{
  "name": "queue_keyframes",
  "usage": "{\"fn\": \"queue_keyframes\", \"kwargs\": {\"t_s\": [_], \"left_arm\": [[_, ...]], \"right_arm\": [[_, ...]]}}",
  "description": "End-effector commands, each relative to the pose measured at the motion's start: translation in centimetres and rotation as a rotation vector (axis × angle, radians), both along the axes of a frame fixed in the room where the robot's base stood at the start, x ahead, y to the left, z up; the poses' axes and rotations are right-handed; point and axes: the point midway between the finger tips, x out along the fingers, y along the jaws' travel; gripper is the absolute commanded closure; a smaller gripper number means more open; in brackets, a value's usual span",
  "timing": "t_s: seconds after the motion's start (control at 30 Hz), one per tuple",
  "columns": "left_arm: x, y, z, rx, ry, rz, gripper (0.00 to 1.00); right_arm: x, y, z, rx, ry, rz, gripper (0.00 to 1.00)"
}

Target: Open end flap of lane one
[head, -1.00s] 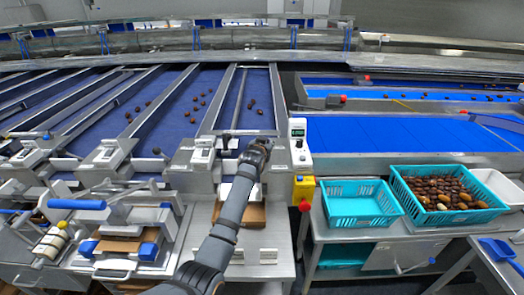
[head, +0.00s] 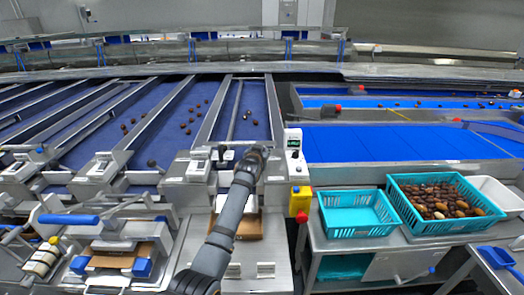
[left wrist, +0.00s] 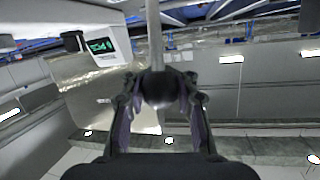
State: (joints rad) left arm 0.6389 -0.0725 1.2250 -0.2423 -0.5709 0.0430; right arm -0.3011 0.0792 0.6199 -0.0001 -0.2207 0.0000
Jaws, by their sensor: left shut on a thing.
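Lane one appears to be the rightmost of the blue date lanes (head: 252,122), with a few dates on it and a metal end unit at its near end. My left gripper (head: 256,157) is at the right side of this end unit, below the lane's near end. In the left wrist view, my left gripper (left wrist: 160,100) is shut on a dark round knob (left wrist: 159,90) at the end of a pale rod (left wrist: 153,35). The flap itself is hidden or too small to make out in the head view. My right gripper is not in view.
A control box (head: 293,150) stands just right of the gripper, above a yellow box with a red button (head: 300,202). An empty teal crate (head: 357,228) and a date-filled teal crate (head: 402,215) stand to the right. Other lanes lie left.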

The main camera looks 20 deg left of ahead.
Motion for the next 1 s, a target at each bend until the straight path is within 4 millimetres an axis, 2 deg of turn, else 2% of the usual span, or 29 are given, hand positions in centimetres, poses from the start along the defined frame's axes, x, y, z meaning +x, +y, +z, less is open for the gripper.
{"fn": "queue_keyframes", "kwargs": {"t_s": [0.37,0.4,0.6,0.63,1.0], "left_arm": [[0.01,0.24,0.18,0.006,-0.002,0.003,1.0],[0.01,0.24,0.17,0.006,-0.002,0.003,0.76],[0.0,0.15,0.08,0.004,-0.001,0.002,0.49],[0.0,0.14,0.06,0.004,-0.001,0.002,0.47],[-0.52,-0.02,0.06,0.001,0.0,0.001,0.47]], "right_arm": [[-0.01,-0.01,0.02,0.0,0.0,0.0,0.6],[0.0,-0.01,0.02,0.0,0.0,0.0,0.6],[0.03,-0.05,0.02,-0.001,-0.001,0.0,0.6],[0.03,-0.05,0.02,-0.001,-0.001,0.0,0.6],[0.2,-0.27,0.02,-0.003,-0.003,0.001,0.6]]}}
